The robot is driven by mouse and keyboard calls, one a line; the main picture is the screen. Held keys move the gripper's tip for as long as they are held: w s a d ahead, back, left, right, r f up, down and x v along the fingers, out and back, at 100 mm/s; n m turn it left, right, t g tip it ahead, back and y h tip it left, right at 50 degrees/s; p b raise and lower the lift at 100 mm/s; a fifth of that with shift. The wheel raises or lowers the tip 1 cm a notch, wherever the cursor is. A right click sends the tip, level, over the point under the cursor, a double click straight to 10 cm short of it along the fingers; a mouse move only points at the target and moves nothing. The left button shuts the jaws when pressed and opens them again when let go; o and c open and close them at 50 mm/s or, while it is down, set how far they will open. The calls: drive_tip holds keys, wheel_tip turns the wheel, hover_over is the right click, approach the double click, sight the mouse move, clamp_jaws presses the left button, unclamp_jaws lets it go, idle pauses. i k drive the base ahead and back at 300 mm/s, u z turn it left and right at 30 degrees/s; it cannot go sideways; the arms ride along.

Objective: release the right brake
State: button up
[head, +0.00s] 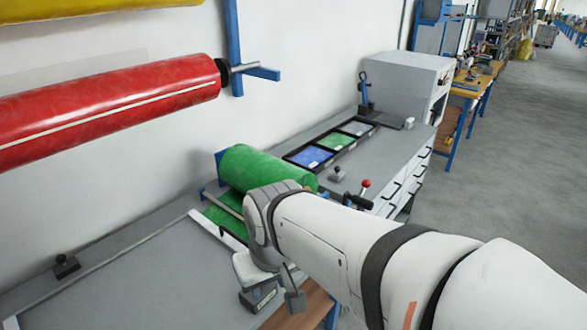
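A green roll (268,168) lies across the grey bench, with green sheet (225,217) coming off it under a bar. A lever with a red knob (365,184) stands at the right of the roll, its lower part near a black handle and partly behind my arm. It may be the right brake, but no label shows. My gripper (276,299) hangs below my wrist at the bench's front edge, apart from the lever. Its finger opening is unclear.
A red roll (110,107) hangs on a blue wall bracket (236,50) at the upper left. A black tray (332,143) with blue, green and grey pieces lies on the bench. A white cabinet (405,82) stands behind. Open grey floor (510,180) is on the right.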

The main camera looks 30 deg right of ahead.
sight(366, 183)
drive_tip(key=z, duration=1.15)
drive_tip(key=k, duration=0.65)
drive_tip(key=z, duration=0.45)
drive_tip(key=i, duration=1.45)
drive_tip(key=u, duration=0.1)
